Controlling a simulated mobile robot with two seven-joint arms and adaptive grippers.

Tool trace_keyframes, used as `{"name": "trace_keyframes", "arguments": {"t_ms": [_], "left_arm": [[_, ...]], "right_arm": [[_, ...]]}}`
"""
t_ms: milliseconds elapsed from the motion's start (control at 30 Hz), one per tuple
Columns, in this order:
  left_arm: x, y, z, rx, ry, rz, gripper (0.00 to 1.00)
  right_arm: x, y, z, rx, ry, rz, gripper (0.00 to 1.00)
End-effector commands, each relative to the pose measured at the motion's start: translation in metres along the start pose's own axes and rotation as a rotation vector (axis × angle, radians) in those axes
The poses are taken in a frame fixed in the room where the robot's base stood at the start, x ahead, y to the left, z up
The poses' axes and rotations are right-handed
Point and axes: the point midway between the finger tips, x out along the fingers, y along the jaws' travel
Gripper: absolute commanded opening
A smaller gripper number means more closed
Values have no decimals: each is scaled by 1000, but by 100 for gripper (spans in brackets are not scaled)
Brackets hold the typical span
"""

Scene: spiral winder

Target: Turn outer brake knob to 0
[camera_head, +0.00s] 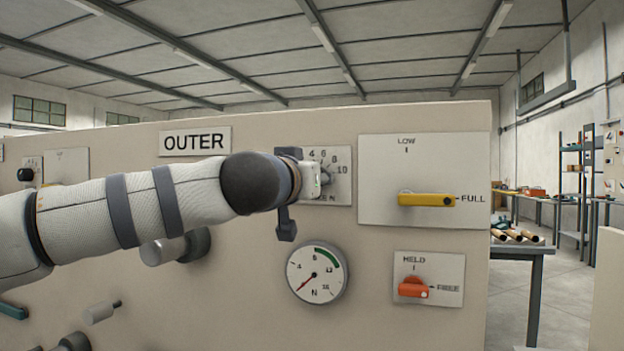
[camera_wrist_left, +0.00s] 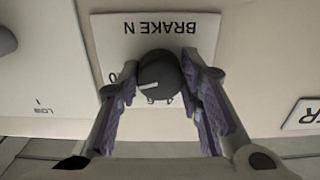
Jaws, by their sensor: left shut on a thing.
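The outer brake knob (camera_wrist_left: 158,78) is round and dark grey with a white pointer line. It sits on a white plate (camera_wrist_left: 125,32) marked BRAKE N, upside down in the wrist view. The pointer line points left and slightly down there, toward the side with a partly hidden 0 digit. My left gripper (camera_wrist_left: 158,88) is shut on the knob, one purple-grey finger pad on each side. In the head view my left gripper (camera_head: 312,180) covers the knob and the left part of the plate (camera_head: 342,152); the numbers 4, 6, 8 and 10 show.
An OUTER label (camera_head: 195,141) is at upper left. A round gauge (camera_head: 317,273) is just below the gripper. A yellow lever (camera_head: 427,200) points to FULL at right, and a red-orange knob (camera_head: 413,288) is on the HELD/FREE plate. All share the beige panel (camera_head: 465,325).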

Motion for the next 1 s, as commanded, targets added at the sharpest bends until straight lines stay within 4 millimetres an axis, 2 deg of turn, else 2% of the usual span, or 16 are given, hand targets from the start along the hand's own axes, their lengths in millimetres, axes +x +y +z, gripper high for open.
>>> {"name": "trace_keyframes", "arguments": {"t_ms": [367, 1000], "left_arm": [[0, 0, -2, -151, 3, -3, 6], [0, 1, -1, -757, 0, -1, 6]], "right_arm": [[0, 0, 0, 0, 0, 0, 40], [0, 0, 0, 0, 0, 0, 40]]}}
